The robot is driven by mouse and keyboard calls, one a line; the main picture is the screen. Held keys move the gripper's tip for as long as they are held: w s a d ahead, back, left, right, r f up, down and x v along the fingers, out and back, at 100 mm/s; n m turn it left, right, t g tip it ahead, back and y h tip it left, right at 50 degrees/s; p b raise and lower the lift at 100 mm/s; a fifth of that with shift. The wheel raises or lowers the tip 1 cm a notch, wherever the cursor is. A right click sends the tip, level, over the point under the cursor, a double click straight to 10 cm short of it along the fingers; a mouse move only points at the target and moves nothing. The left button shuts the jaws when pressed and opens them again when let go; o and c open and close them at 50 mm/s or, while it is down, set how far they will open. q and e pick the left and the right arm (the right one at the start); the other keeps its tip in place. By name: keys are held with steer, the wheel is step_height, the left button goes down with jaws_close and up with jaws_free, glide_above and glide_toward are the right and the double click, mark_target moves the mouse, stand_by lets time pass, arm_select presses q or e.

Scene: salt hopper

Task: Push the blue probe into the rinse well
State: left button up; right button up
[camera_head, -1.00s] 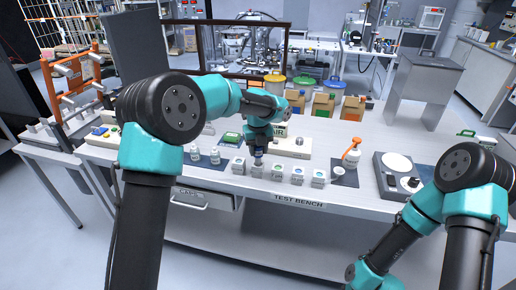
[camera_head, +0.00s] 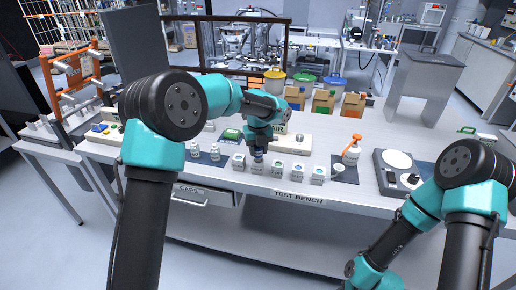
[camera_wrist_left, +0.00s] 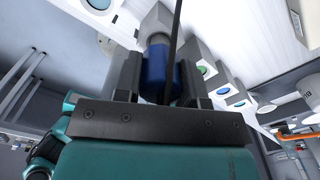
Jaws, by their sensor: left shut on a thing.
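The blue probe (camera_wrist_left: 157,66) is held between the fingers of my left gripper (camera_wrist_left: 155,82) in the left wrist view. Its paler end meets or overlaps a grey block (camera_wrist_left: 157,18); I cannot tell how deep it sits. In the head view my left gripper (camera_head: 258,146) points down, with the dark blue probe (camera_head: 258,153) right over one small block (camera_head: 257,167) in a row at the bench front. That block's top is hidden, so I cannot tell if it is the rinse well. My right gripper is outside the views.
Neighbouring blocks (camera_head: 278,170) with coloured round tops stand close on both sides. Small bottles (camera_head: 215,153) are to the left.

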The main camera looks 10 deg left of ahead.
arm_select(q)
steer(key=shift+f, duration=1.25)
stand_by(0.3)
steer(key=o, duration=1.7)
steer(key=shift+c, duration=0.2)
steer(key=shift+r, duration=0.2)
steer(key=shift+r, duration=2.85)
steer(key=shift+r, duration=0.15)
step_height(320, 180, up, 17)
